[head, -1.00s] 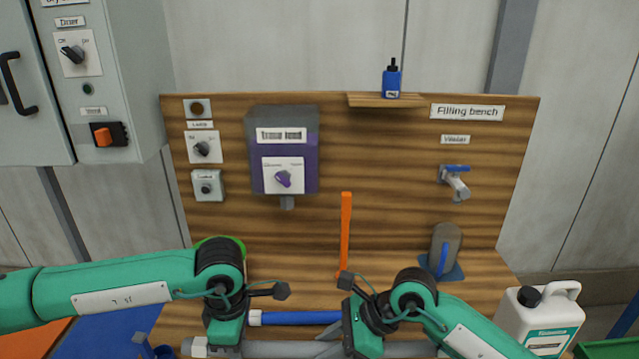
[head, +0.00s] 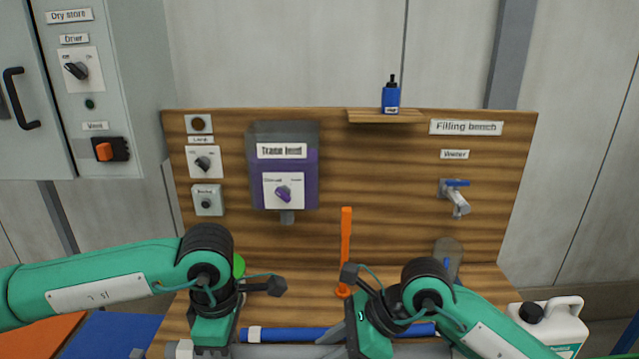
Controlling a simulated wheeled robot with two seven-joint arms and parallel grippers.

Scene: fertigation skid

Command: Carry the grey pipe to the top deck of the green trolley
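The grey pipe (head: 275,351) lies crosswise along the bottom edge of the head view, partly cut off by the frame. Its pale left end (head: 181,349) sticks out past my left gripper (head: 210,349). My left gripper is shut on the pipe near that end. My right gripper (head: 362,350) is at the pipe farther right and appears shut on it, its fingertips mostly hidden. I cannot clearly make out the green trolley in this view.
A blue pipe (head: 290,334) with a white end lies on the wooden bench just behind. An orange upright (head: 345,245) stands behind my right gripper. A white jug (head: 555,325) is at the lower right. The backboard (head: 390,235) carries switches, a purple-fronted box and a tap (head: 456,197).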

